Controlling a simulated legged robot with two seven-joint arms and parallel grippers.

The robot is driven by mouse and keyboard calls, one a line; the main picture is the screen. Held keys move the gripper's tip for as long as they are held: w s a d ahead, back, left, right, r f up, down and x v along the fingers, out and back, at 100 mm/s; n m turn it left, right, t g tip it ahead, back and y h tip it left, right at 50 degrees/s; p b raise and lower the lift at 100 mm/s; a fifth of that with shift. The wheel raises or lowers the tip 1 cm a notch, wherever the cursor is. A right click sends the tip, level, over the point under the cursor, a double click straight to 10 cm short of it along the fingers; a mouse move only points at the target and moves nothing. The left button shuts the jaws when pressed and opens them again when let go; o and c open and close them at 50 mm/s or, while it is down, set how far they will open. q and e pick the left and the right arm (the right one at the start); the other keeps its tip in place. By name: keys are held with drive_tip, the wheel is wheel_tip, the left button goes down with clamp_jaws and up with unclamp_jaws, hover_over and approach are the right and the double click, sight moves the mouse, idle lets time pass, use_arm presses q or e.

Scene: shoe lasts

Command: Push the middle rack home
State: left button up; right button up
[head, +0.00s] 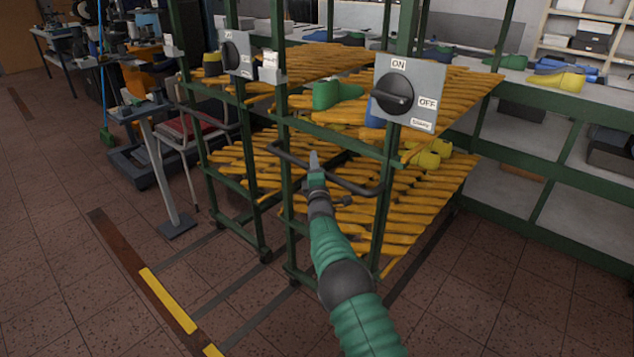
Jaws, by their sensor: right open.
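A green-framed rack (286,190) with yellow slatted shelves stands in front of me. It carries a grey ON/OFF switch plate (425,85) at its upper right and a dark bent handle bar (356,188) across its front. A similar green rack (214,172) with its own switch stands to its left; which one is the middle rack I cannot tell for sure. My right gripper (314,160) is open, in front of the nearer rack and overlapping its handle bar in the picture. Whether it touches the bar I cannot tell. My left gripper is out of view.
Floor rails (238,328) run out from under the racks, by a yellow floor stripe (168,300). Green and yellow shoe lasts (335,93) lie on the shelves. A green workbench (540,95) stands right; a grey stand (163,165) and red-seated chair (190,130) stand left. Front-left floor is clear.

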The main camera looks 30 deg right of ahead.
drive_tip(key=p+v, duration=0.3)
drive_tip(key=v, duration=1.3)
drive_tip(key=shift+f, duration=0.1)
